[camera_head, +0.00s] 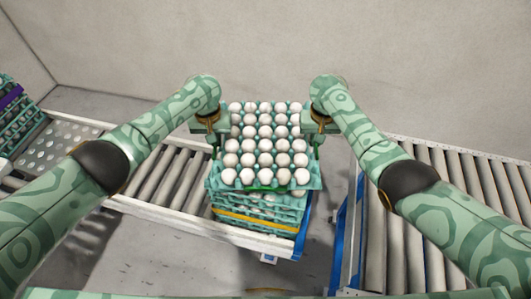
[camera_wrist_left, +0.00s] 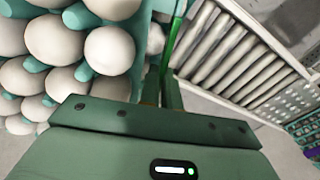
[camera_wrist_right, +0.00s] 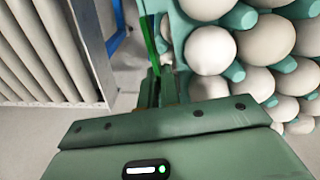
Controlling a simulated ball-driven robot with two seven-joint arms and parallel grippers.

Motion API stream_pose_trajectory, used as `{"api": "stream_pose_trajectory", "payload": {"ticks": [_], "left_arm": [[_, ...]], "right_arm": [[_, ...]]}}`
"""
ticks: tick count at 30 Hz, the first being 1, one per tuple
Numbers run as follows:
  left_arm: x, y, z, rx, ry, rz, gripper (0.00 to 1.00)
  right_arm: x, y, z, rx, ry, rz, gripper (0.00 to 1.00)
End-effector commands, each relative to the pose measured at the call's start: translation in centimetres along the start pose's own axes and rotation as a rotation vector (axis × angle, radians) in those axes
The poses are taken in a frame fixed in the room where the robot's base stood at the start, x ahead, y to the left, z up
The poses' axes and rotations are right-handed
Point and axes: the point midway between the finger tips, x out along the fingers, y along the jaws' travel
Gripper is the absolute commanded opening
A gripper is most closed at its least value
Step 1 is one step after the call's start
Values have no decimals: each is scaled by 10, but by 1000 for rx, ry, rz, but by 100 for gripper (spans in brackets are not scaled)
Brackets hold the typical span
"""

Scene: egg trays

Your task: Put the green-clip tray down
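The green-clip tray (camera_head: 265,189) is full of white eggs and has a green strip along its front edge. It is level at the top of a stack of teal trays (camera_head: 258,229) that stands at the right end of the left conveyor. White eggs show just under its front edge; I cannot tell whether it touches the stack. My left gripper (camera_head: 214,148) is at its left side and my right gripper (camera_head: 317,148) at its right side. Both appear shut on its side edges, seen closer in the left wrist view (camera_wrist_left: 165,88) and right wrist view (camera_wrist_right: 158,88).
A yellow strip (camera_head: 256,219) marks a lower tray in the stack. The left roller conveyor (camera_head: 165,180) runs beneath the stack. Another roller conveyor (camera_head: 420,245) lies to the right across a gap. More trays with a purple strip (camera_head: 12,97) stand at the far left.

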Motion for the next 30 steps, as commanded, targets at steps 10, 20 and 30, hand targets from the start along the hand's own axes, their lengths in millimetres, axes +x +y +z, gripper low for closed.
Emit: {"api": "stream_pose_trajectory", "payload": {"ticks": [10, 20, 30], "left_arm": [[5, -1, 0, -1, -2, -2, 26], [5, 1, 0, 0, -1, 2, 26], [-21, 2, -2, 0, 6, 4, 26]], "right_arm": [[5, 1, 0, 0, 0, 1, 26], [5, -1, 0, 0, 0, -3, 26], [-21, -2, -2, -1, 6, -5, 26]]}}
